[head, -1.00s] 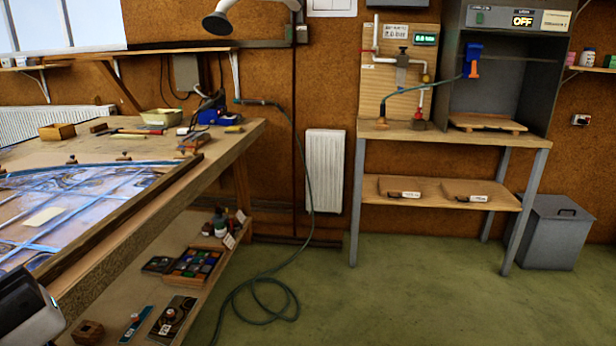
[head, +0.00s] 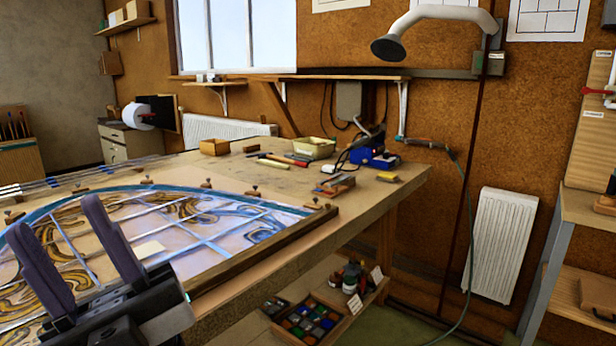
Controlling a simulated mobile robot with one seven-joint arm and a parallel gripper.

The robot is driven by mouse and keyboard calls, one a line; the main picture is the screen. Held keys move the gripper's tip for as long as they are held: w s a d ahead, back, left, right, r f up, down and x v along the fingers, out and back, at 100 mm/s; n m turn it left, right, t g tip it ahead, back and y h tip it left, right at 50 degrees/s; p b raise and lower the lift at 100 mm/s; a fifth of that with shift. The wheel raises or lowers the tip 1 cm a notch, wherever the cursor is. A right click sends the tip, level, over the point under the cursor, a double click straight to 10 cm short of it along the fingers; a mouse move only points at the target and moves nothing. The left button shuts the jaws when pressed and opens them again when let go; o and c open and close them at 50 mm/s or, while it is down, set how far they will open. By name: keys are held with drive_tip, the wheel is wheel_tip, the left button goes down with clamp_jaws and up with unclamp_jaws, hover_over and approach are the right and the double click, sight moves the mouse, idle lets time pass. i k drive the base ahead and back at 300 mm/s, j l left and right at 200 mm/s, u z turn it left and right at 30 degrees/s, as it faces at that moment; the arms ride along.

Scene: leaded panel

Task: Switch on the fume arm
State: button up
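The fume arm (head: 450,14) is a thick white pipe on the back wall, at the top right of the head view. Its dark round hood (head: 388,48) hangs over the right end of the workbench. A small grey box (head: 488,63) sits on the wall just below the pipe's right end. It may carry the switch, but no button or lever can be made out. My gripper (head: 58,214) is at the lower left, in front of the leaded panel and far from the fume arm. Its two dark fingers stand apart with nothing between them.
The workbench (head: 385,205) carries the leaded panel (head: 215,228), a blue soldering station (head: 375,158), a yellowish tray (head: 314,148) and hand tools. A green hose (head: 468,215) hangs at its right. A white radiator (head: 502,245) and a wooden stand (head: 590,210) are farther right.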

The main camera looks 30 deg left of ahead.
sight(480, 59)
drive_tip(key=i+l+u, duration=0.2)
drive_tip(key=i+u, duration=0.2)
drive_tip(key=i+l+u, duration=0.4)
